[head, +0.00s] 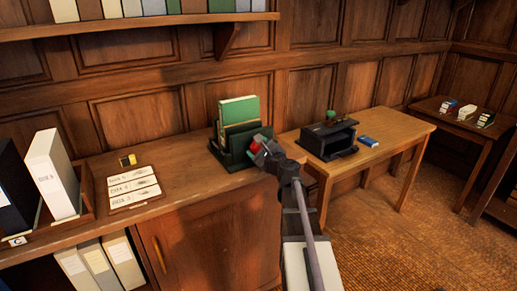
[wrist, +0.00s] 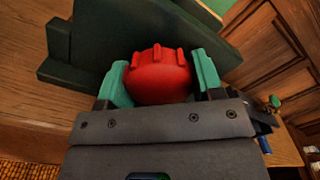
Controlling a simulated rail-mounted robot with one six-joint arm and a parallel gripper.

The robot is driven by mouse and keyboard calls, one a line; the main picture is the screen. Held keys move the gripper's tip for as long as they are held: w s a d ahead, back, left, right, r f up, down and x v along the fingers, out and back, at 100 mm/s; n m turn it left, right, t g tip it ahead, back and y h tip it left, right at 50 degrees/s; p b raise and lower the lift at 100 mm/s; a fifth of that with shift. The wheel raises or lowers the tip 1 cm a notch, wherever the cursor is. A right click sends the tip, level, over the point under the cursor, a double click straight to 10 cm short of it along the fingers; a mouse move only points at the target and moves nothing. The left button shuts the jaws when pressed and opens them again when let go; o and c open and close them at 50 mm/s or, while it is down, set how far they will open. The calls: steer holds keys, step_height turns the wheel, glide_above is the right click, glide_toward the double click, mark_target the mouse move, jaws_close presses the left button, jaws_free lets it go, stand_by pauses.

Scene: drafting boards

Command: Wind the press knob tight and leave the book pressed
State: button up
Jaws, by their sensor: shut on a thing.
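The red press knob (head: 256,142) is on the right side of the dark green press (head: 226,160), which stands on the wooden counter. A green book (head: 238,110) stands upright in the press, its upper part showing above the plates. In the wrist view the ribbed red knob (wrist: 158,72) fills the space between my two teal fingers. My gripper (head: 263,147) is shut on this knob (wrist: 160,85), with a finger on each side. Dark green press plates (wrist: 130,38) show behind the knob. How closely the plates squeeze the book cannot be told.
A black open-fronted device (head: 325,140) with a green knob on top and a blue box (head: 369,141) are on the table (head: 400,130) to the right. A label board (head: 133,186) and a white binder (head: 52,172) are on the counter at left. Counter between board and press is clear.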

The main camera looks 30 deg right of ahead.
steer(key=m, duration=1.2)
steer(key=shift+m, duration=0.3)
steer(key=m, duration=0.6)
steer(key=shift+m, duration=0.9)
steer(key=m, duration=0.4)
steer(key=o, duration=0.9)
